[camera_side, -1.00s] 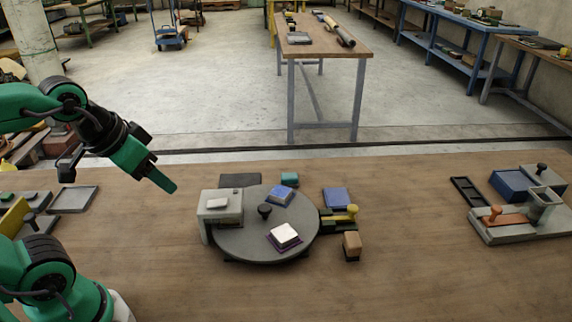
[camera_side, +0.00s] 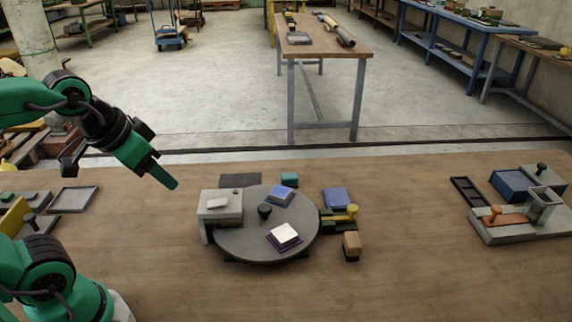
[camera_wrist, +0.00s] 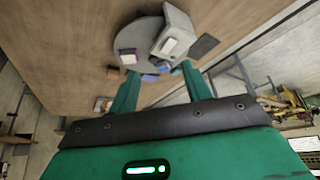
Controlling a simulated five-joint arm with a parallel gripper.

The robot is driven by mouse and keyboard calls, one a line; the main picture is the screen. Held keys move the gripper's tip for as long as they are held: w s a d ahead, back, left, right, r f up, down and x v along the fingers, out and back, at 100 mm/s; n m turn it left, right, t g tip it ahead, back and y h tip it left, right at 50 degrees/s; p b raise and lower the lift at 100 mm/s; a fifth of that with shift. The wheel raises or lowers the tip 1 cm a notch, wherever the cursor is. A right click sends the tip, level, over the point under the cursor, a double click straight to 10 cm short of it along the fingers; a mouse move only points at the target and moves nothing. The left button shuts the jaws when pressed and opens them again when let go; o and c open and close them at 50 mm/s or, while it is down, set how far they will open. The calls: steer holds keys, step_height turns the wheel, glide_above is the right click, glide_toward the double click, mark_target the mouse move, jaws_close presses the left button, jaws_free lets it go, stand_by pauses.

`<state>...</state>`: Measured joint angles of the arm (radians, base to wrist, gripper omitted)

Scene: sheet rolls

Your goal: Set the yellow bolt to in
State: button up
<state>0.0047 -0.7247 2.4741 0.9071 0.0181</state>
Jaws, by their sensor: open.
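The yellow bolt (camera_side: 340,216) has a round yellow knob and lies in a dark slide block at the right edge of a grey round turntable (camera_side: 240,243). Its exact position in the slide is too small to tell. My gripper (camera_side: 166,180) is open and empty, in the air to the left of the turntable and well away from the bolt. In the wrist view my two green fingers (camera_wrist: 160,72) are spread apart, with the turntable (camera_wrist: 128,38) beyond them. I cannot make out the bolt there.
On the turntable are a white-topped block (camera_side: 285,234), a blue block (camera_side: 281,194) and a black knob (camera_side: 265,210). A grey housing (camera_side: 224,214) covers its left side. A tan block (camera_side: 351,243) stands close to the bolt. A grey fixture (camera_side: 500,230) is at far right.

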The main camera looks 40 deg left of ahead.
steer(key=w+d+r+m+g, duration=0.25)
steer(key=w+r+m, duration=0.25)
steer(key=w, duration=0.6)
steer(key=m+g, duration=0.3)
steer(key=m, duration=1)
glide_above(353, 207)
steer(key=f, duration=1.7)
steer(key=shift+s+a, duration=0.1)
steer(key=shift+a, duration=0.1)
steer(key=shift+d+f, duration=0.2)
steer(key=shift+f, duration=0.2)
steer(key=shift+f, duration=0.1)
steer(key=shift+f, duration=3.8)
